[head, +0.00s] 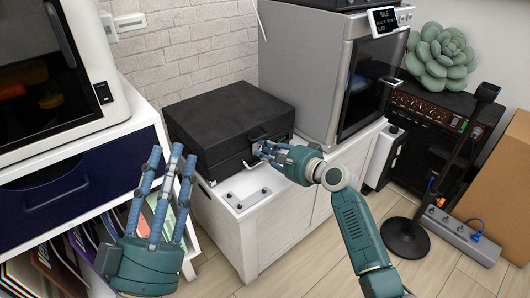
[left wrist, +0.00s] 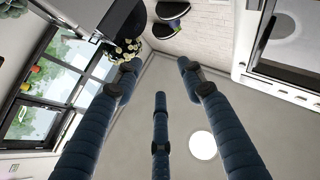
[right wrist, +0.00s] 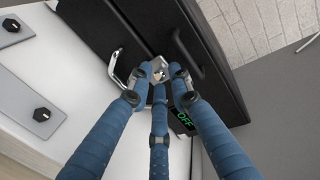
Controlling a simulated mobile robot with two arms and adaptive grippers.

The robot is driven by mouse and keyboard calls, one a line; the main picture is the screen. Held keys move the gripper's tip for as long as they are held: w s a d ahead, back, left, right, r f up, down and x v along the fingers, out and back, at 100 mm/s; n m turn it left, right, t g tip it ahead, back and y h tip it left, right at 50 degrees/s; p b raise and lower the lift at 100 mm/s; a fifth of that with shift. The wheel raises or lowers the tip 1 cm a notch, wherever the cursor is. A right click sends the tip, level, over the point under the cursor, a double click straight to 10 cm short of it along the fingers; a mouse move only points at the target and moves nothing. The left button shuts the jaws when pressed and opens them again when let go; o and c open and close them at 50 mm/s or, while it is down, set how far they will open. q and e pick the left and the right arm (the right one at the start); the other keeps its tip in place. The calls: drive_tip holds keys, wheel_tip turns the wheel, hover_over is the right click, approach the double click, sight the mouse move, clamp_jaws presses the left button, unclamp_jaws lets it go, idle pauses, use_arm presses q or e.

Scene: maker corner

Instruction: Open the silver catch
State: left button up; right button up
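A closed black case (head: 225,125) lies on a white cabinet. The silver catch (right wrist: 159,70) is at the case's front edge in the right wrist view; in the head view my fingers largely hide it. My right gripper (right wrist: 159,79) is at the case front, its fingertips drawn in close around the catch, apparently touching it from both sides. It also shows in the head view (head: 262,148). A bent silver wire loop (right wrist: 121,70) stands to the left of the catch. My left gripper (head: 165,160) is open and empty, fingers pointing up, well away from the case.
A black handle (right wrist: 187,54) sits on the case near the catch. Grey plates with black knobs (head: 246,193) lie on the cabinet before the case. A silver machine (head: 310,70) stands right of the case. A small display (right wrist: 185,122) reads OFF.

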drive_tip(key=shift+w+a, duration=0.1)
drive_tip(key=shift+w, duration=0.05)
use_arm(q)
drive_tip(key=shift+s+r+t, duration=0.25)
drive_tip(key=shift+r+t, duration=0.05)
drive_tip(key=shift+r, duration=0.1)
use_arm(e)
drive_tip(key=shift+c, duration=0.3)
clamp_jaws()
drive_tip(key=shift+f, duration=0.15)
